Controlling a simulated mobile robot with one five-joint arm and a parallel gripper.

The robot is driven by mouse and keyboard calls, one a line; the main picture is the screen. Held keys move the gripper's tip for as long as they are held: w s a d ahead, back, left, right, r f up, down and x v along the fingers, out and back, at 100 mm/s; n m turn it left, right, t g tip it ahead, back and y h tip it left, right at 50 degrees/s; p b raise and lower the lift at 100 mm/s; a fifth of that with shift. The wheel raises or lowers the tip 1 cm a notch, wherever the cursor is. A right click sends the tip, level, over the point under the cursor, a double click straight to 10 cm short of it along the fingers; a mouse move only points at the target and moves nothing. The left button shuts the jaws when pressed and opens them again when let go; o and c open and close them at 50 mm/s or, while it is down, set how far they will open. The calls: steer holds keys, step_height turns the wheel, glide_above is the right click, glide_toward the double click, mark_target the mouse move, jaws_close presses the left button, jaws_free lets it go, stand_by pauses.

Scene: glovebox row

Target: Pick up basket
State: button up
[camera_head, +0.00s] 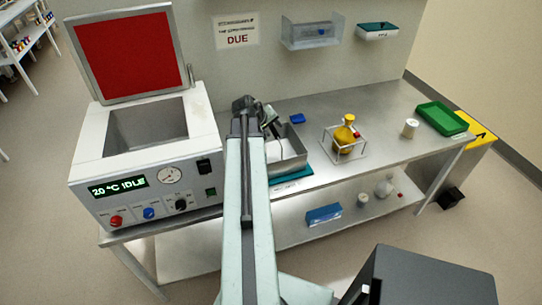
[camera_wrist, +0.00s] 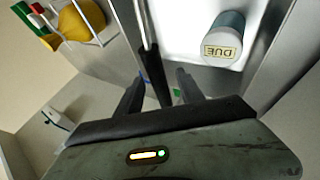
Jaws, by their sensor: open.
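An open metal box (camera_head: 297,160), which looks like the basket, stands on a teal mat (camera_head: 292,181) on the bench, partly hidden behind my arm. In the wrist view its pale inside (camera_wrist: 180,48) holds a grey-blue cylinder (camera_wrist: 226,38) with a label reading DUE. My gripper (camera_head: 268,118) is over the box's left back part. In the wrist view my gripper (camera_wrist: 162,92) is open, and a dark upright piece (camera_wrist: 153,72) at the box's edge shows between its fingers. I cannot tell whether they touch it.
A bath unit (camera_head: 150,165) with its red lid raised and an open well stands left. Right of the box, a wire frame (camera_head: 338,158) holds a yellow flask (camera_head: 343,137). A white cup (camera_head: 410,128) and green tray (camera_head: 441,118) are farther right. A blue item (camera_head: 298,118) lies behind.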

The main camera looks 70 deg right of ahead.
steer(key=b+x, duration=0.1)
steer(key=x, duration=0.2)
steer(key=shift+f, duration=0.2)
jaws_close()
stand_by(1.1)
